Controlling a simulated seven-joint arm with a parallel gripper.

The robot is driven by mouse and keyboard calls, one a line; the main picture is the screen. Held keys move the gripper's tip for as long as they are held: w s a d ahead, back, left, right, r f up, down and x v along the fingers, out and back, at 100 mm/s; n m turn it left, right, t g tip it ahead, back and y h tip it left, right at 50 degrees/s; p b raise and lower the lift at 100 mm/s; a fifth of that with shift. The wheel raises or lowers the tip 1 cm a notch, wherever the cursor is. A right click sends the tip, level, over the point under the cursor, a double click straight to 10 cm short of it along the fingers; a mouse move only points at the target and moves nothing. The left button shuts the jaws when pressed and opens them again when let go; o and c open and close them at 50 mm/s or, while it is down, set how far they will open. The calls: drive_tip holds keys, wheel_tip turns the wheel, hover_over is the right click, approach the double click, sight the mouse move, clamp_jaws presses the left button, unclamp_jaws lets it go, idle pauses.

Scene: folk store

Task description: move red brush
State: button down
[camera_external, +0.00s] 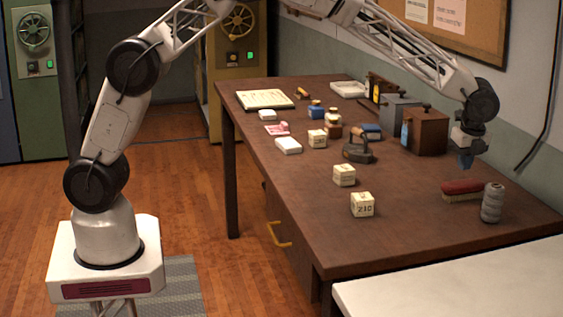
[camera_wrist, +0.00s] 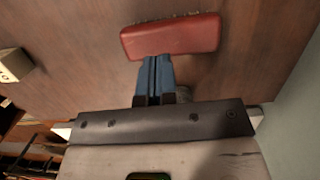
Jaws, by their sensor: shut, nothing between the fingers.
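The red brush (camera_external: 463,188) lies on the dark wooden table near its right end, red back up and pale bristles down. It also shows in the wrist view (camera_wrist: 171,36), just past my fingertips. My gripper (camera_external: 466,165) hangs above the brush, a little apart from it in the external view. In the wrist view the two blue fingers (camera_wrist: 155,75) are together with nothing between them. Whether the fingertips touch the brush cannot be told from the wrist view.
A grey spool (camera_external: 492,203) stands close to the brush's right. A brown wooden box (camera_external: 425,131) stands behind it, near the wall. Pale numbered cubes (camera_external: 362,204) and a dark iron (camera_external: 358,149) are to the left. The table's front right area is clear.

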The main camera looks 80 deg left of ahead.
sight(462, 184)
drive_tip(key=shift+d+r, duration=0.2)
drive_tip(key=shift+r, duration=0.8)
drive_tip(key=shift+d+r, duration=0.2)
drive_tip(key=shift+r, duration=0.8)
drive_tip(key=s+a+r+n, duration=0.3)
drive_tip(key=s+a+r, duration=0.3)
drive_tip(key=s, duration=0.3)
drive_tip(key=s+a+r+n+t+h, duration=0.1)
drive_tip(key=s+a+r+n, duration=0.2)
drive_tip(key=s+a+r, duration=0.5)
drive_tip(key=s+a+r+n, duration=0.2)
drive_tip(key=s+a+r, duration=0.1)
drive_tip(key=s, duration=0.8)
drive_tip(key=s+a+f+n, duration=0.1)
drive_tip(key=s+a+n, duration=0.1)
drive_tip(key=s, duration=1)
drive_tip(key=s+a+f+n+t, duration=0.1)
drive_tip(key=s+a+f+n, duration=0.1)
drive_tip(key=s, duration=1)
drive_tip(key=s+a+f+n+h, duration=0.1)
drive_tip(key=s+a+n, duration=0.3)
drive_tip(key=s, duration=0.8)
drive_tip(key=shift+a+f+n+t, duration=0.2)
drive_tip(key=shift+n+t, duration=0.1)
drive_tip(key=shift+n, duration=0.6)
